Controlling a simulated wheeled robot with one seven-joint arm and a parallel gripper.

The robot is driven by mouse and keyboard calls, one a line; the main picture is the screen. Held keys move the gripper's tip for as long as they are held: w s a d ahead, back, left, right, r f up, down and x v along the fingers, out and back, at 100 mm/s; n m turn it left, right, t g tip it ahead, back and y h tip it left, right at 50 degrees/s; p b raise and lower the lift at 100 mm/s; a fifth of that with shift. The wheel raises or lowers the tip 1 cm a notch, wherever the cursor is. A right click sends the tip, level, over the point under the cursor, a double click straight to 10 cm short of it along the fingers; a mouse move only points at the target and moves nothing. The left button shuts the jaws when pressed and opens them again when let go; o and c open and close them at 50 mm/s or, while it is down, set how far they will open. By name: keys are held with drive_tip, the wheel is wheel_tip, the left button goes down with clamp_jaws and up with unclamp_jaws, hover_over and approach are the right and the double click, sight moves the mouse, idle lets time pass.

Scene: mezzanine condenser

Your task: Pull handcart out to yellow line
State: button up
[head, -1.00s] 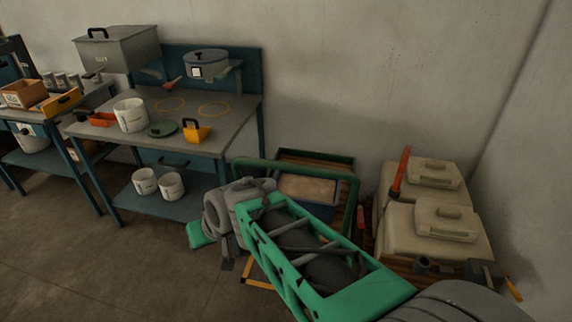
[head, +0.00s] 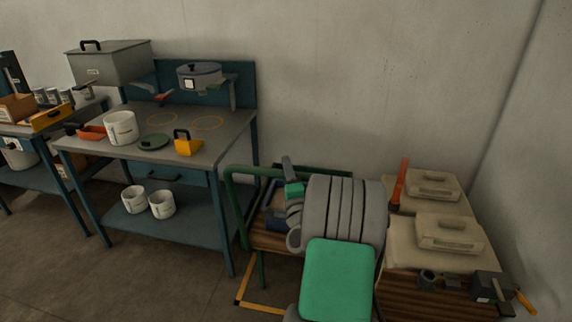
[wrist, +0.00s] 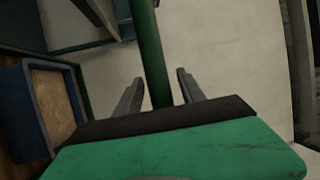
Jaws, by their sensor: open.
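The handcart has a green tube handle (head: 232,205) and a wooden deck, standing against the wall right of the workbench. My arm covers much of it in the head view. The yellow line (head: 262,308) shows on the floor in front of the cart, partly hidden. In the wrist view my gripper (wrist: 158,88) is open, with a green tube (wrist: 152,50) of the cart running between its two grey fingers. I cannot tell how deep the tube sits between them. In the head view my gripper (head: 290,178) is over the cart, mostly hidden by my wrist.
A blue tray with a brown content (wrist: 52,105) sits on the cart. Beige cases (head: 450,245) stand on wooden slats at the right. The workbench (head: 222,140) with pots stands close to the left. Bare floor (head: 110,270) lies in front of it.

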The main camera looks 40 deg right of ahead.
drive_tip(key=shift+w+d+r, duration=0.1)
drive_tip(key=shift+w+d, duration=0.2)
drive_tip(key=shift+w, duration=0.3)
drive_tip(key=shift+c, duration=0.4)
clamp_jaws()
idle(0.6)
